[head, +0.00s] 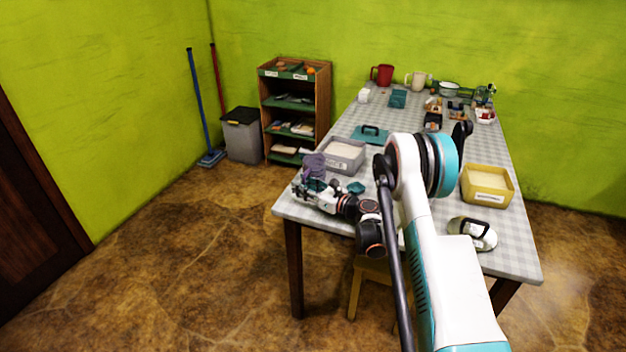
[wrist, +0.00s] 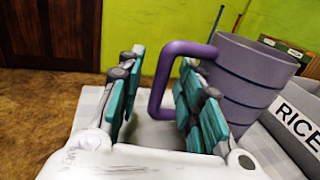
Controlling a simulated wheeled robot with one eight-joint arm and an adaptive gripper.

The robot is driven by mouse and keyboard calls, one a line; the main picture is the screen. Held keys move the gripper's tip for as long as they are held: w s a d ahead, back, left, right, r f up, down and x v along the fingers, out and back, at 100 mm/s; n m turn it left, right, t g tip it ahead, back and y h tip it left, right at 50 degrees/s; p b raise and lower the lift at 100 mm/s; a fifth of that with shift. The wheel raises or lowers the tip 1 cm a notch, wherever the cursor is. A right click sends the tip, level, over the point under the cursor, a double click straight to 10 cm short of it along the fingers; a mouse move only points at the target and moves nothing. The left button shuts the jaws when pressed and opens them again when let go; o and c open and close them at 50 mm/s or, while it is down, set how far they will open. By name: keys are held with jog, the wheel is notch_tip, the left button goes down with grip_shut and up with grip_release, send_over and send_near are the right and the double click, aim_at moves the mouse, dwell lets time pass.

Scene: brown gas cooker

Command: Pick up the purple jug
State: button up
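The purple jug (head: 313,163) stands upright near the left edge of the table, beside a grey bin. In the wrist view the jug (wrist: 250,75) is at the upper right, with its squared handle (wrist: 158,85) pointing left. My gripper (wrist: 162,100) is open, with teal-padded fingers. One finger is left of the handle; the other overlaps the handle's opening, in front of the jug's body. The handle's upright part shows between the fingers, with a gap to the left finger. Contact with the right finger cannot be told. In the head view my gripper (head: 312,188) partly hides the jug's lower part.
The grey bin (head: 343,157), labelled RICE in the wrist view (wrist: 298,122), stands close behind and right of the jug. A small teal object (head: 356,187) lies nearby. A yellow bin (head: 487,186) and a white kettle-like item (head: 472,233) are farther right on the checked table (head: 510,250).

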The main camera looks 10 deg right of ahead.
jog(key=shift+c, duration=0.5)
grip_shut()
jog(key=shift+r, duration=0.1)
notch_tip(320, 180, up, 20)
jog(key=p, duration=0.7)
jog(key=shift+f, duration=0.2)
